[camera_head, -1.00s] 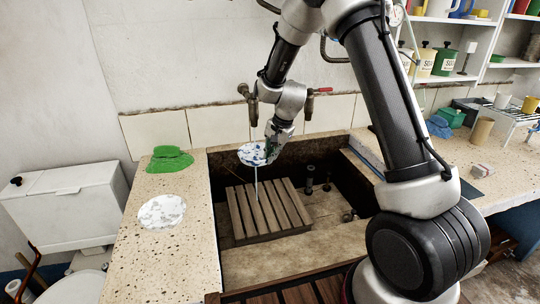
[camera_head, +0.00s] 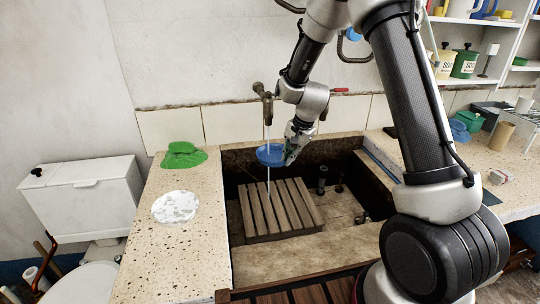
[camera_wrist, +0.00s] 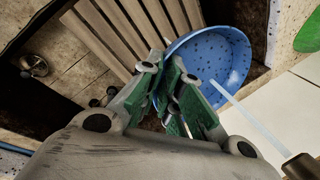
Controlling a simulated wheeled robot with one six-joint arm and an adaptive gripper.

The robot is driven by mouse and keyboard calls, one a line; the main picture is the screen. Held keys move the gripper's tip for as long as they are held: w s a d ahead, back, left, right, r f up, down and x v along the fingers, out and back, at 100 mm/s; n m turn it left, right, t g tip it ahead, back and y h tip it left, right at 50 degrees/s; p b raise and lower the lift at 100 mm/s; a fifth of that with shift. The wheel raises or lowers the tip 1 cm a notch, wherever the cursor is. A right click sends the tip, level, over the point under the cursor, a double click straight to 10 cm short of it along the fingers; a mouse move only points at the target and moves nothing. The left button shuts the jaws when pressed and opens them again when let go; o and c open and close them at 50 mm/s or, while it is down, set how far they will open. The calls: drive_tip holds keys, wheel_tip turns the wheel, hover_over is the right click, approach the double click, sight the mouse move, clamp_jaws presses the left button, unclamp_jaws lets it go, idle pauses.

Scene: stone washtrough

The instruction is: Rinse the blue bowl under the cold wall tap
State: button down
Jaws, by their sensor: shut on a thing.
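The blue bowl (camera_head: 270,155) hangs tilted above the stone trough, its rim held in my gripper (camera_head: 288,157). In the wrist view the green fingers of my gripper (camera_wrist: 170,100) are shut on the near side of the bowl (camera_wrist: 215,52). Its inside is blue with dark specks, and one small white patch shows by the water. The wall tap (camera_head: 262,93) is running. Its thin stream (camera_head: 268,125) comes down at the bowl, and a line of water also shows below the bowl. The wrist view shows the stream (camera_wrist: 245,115) reaching the bowl's inside.
A wooden slatted rack (camera_head: 272,208) lies in the trough (camera_head: 300,262) under the bowl. On the left counter are a green cloth-like thing (camera_head: 183,156) and a white mottled round patch (camera_head: 175,206). A wire rack (camera_head: 515,112) and other items stand on the right counter.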

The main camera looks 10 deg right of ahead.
drive_tip(key=s, duration=0.6)
drive_tip(key=shift+d, duration=0.2)
idle(0.7)
idle(0.5)
drive_tip(key=s+r, duration=0.4)
drive_tip(key=s, duration=0.1)
drive_tip(key=shift+d, duration=0.2)
idle(0.5)
